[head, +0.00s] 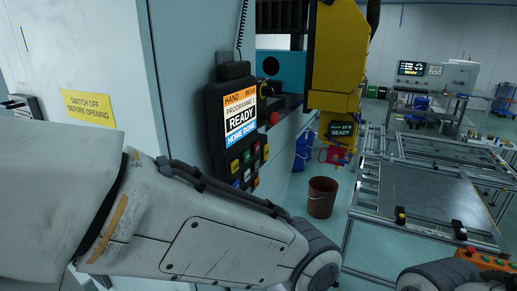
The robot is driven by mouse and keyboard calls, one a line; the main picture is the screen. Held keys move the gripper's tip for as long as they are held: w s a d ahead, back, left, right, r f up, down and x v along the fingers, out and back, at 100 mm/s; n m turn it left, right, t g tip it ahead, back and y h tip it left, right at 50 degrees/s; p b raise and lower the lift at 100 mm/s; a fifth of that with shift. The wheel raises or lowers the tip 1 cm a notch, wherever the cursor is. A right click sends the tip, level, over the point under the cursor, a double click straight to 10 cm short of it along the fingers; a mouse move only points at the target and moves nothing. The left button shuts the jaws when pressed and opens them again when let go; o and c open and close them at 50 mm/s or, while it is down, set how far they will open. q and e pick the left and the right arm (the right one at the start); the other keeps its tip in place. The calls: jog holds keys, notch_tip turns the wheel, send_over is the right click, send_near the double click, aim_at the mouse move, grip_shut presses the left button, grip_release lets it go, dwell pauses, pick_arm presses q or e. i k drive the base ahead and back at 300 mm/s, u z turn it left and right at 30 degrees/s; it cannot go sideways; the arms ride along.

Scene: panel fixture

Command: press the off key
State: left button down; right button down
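A dark hand pendant (214,120) hangs on the side of a pale cabinet. Its lit screen (240,116) reads "PROGRAMME", "READY" and "HOME DONE". Below the screen is a block of small coloured keys (247,157), several of them partly behind my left arm's upper edge. Their labels are too small to read, so I cannot tell which is the off key. My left arm crosses the lower left and middle, in front of the pendant's lower part. Part of my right arm shows at the bottom right. Neither gripper is in view.
A red round knob (274,118) sticks out at the pendant's right side. A yellow machine (338,55) stands behind. A brown bucket (321,197) is on the floor. A metal frame table (430,195) fills the right. An orange button box (484,260) is at the lower right.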

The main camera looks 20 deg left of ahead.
aim_at(256, 146)
jog(key=z, duration=2.3)
jog(key=i, duration=1.85)
jog(key=u, duration=3)
